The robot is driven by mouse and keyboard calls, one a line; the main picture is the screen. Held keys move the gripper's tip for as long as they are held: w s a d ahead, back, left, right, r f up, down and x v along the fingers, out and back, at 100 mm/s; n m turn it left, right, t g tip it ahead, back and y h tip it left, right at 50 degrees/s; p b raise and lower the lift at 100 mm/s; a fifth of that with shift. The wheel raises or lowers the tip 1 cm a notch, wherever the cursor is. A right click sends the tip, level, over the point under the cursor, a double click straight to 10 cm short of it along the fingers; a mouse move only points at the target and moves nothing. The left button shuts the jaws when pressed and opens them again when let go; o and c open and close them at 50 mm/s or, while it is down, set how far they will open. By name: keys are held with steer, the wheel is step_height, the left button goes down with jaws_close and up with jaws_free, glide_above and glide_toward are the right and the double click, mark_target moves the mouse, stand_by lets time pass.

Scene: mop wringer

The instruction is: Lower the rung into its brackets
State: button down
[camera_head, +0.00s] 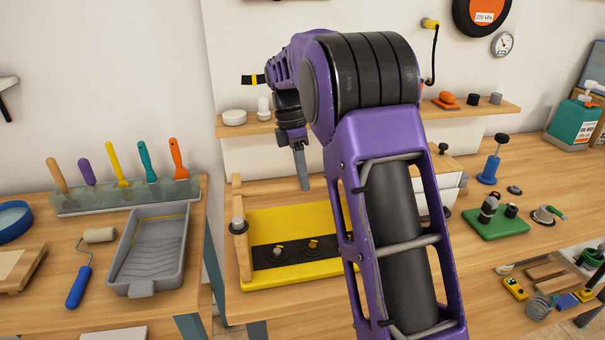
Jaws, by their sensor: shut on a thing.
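My gripper (297,146) points down above the back of a yellow tray-like base (269,219) on the workbench. It is shut on the rung (303,170), which shows as a grey bar hanging below the jaws, clear of the base. Its far side is hard to make out. My purple arm hides the right part of the base and any bracket there. A dark strip with two small knobs lies across the base.
A shelf (250,126) with white jars (234,117) is close behind my gripper. On the left bench are a scraper rack (126,195), a grey paint tray (149,250) and a small roller (99,235). A green block (496,223) and a blue stand (490,168) are right.

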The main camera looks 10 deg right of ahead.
steer(key=c, duration=0.6)
jaws_free()
steer(key=p+v, duration=0.5)
steer(key=v, duration=1.2)
steer(key=shift+w+r, duration=0.1)
steer(key=shift+w, duration=0.05)
steer(key=shift+a, duration=0.1)
